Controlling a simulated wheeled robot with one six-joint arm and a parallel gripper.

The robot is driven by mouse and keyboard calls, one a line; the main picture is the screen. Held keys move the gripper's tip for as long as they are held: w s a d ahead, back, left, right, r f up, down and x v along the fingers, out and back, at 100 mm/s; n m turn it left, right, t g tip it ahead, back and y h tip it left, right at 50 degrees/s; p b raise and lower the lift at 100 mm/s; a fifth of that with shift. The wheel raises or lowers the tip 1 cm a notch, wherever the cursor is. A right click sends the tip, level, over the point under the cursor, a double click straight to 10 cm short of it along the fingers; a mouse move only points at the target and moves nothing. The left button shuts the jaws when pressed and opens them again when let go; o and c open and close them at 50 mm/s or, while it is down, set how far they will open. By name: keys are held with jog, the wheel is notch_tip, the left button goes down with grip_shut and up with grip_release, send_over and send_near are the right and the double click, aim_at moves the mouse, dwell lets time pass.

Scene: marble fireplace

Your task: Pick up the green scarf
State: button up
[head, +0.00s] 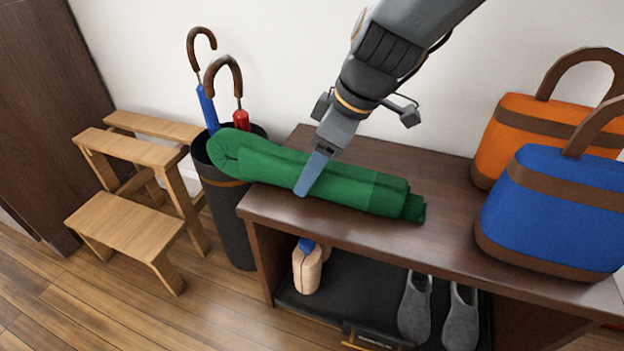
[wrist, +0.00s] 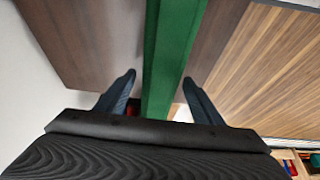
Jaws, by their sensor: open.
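The green scarf (head: 270,165) lies rolled up along the dark wooden bench top. Its left end sticks out past the bench edge, over the umbrella stand. My gripper (head: 306,190) points down at the middle-left part of the scarf. One finger shows in front of the scarf in the head view; the other is hidden. In the wrist view my gripper (wrist: 160,95) is open, with one finger on each side of the green scarf (wrist: 168,60). There are gaps between the scarf and both fingers, and I cannot tell whether either touches it.
The black umbrella stand (head: 228,215) holds a blue and a red umbrella left of the bench (head: 400,155). A wooden step stool (head: 130,222) stands further left. A blue bag (head: 545,215) and an orange bag (head: 520,125) stand on the right. Grey shoes (head: 415,308) sit below.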

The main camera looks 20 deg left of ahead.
jog(key=shift+b+x, duration=0.3)
jog(key=shift+x, duration=0.75)
jog(key=c, duration=1.2)
jog(key=shift+r, duration=0.15)
